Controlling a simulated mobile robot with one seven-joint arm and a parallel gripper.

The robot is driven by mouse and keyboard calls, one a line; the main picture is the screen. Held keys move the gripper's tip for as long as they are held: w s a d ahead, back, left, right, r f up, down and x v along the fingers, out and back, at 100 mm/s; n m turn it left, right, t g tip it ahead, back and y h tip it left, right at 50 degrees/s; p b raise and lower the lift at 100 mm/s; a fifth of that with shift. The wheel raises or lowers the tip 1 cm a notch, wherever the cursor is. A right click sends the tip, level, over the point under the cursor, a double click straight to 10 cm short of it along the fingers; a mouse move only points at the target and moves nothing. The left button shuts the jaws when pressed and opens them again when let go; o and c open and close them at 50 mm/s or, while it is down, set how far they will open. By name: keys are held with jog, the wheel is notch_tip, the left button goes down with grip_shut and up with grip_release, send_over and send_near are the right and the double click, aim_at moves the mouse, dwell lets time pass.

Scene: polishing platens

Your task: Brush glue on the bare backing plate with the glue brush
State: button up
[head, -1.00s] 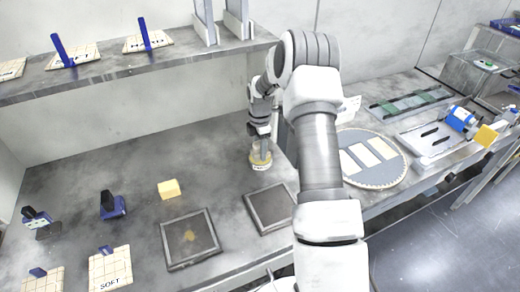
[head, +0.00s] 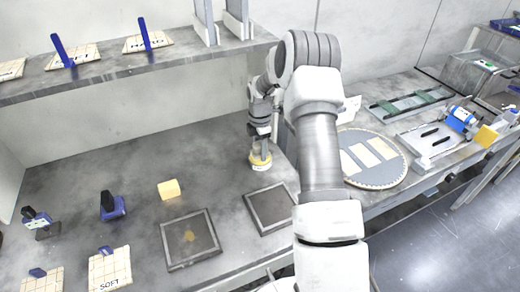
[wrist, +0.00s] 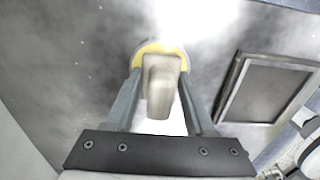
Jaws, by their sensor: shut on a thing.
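My gripper (head: 261,138) is above the glue pot (head: 260,164), a small jar with a yellow band, on the bench. It is shut on the pale handle of the glue brush (wrist: 160,82). The brush points down at the pot; its bristles are hidden, and I cannot tell whether they are inside. The pot's yellow rim (wrist: 150,48) shows behind the handle in the wrist view. A dark-framed square plate (head: 269,208) with a plain grey face lies just in front of the pot.
A yellow block (head: 168,189) and blue-handled tools (head: 112,206) lie left. A tile marked SOFT (head: 110,270) is at front left. A round platen (head: 392,172) with pale pads lies right of my arm. A shelf (head: 130,70) runs above the bench's back.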

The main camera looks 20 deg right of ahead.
jog(key=shift+r+p, duration=1.8)
jog(key=shift+r, duration=1.65)
